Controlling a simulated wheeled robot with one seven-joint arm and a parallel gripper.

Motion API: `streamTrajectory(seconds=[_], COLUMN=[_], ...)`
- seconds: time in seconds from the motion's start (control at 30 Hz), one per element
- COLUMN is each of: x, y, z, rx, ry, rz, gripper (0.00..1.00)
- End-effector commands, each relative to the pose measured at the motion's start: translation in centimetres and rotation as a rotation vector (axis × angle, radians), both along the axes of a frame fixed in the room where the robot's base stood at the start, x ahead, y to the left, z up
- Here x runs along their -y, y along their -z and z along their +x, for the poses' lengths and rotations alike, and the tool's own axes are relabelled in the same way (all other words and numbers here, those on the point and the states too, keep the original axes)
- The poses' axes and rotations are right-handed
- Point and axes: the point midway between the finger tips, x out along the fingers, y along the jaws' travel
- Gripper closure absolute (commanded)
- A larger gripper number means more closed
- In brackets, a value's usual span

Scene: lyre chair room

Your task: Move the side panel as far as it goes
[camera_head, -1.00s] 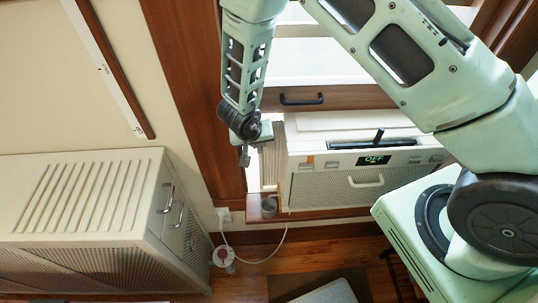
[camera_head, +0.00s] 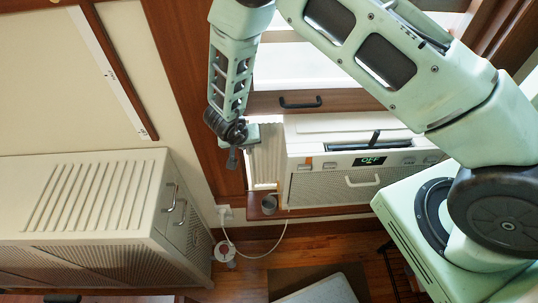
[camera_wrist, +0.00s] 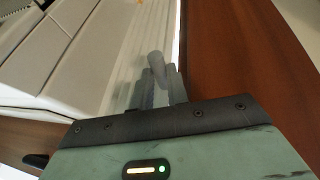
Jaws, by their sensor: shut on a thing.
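The side panel (camera_head: 265,160) is a cream pleated panel at the left of the window air conditioner (camera_head: 335,180). It is stretched out to the left, towards the brown wooden window frame (camera_head: 205,100). In the wrist view the pleated panel (camera_wrist: 130,45) runs beside the frame (camera_wrist: 225,70), with a thin bright strip between them. My gripper (camera_head: 233,158) is at the panel's left edge, shut on it. In the wrist view my gripper's fingers (camera_wrist: 160,85) are close together; the exact grip is hard to see.
A grey cup-like object (camera_head: 269,203) stands on the sill below the panel. A cream slatted cabinet (camera_head: 90,205) stands at the left. A white cord (camera_head: 270,255) hangs from a wall outlet (camera_head: 224,212). A black handle (camera_head: 300,102) is on the window sash above.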

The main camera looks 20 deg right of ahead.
Motion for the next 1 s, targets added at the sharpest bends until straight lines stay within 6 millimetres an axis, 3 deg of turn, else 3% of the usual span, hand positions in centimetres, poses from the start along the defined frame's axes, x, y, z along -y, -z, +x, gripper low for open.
streamTrajectory(seconds=[0.67, 0.7, 0.77, 1.0], x=[-0.9, -0.9, -0.9, -0.89], y=[-0.12, -0.11, -0.09, -0.05], z=[0.4, 0.39, 0.37, 0.31], rx=[0.002, 0.002, 0.002, 0.001], ry=[0.0, 0.0, 0.0, 0.001], rz=[0.001, 0.001, 0.001, 0.0], gripper=[1.0, 0.76, 0.62, 0.62])
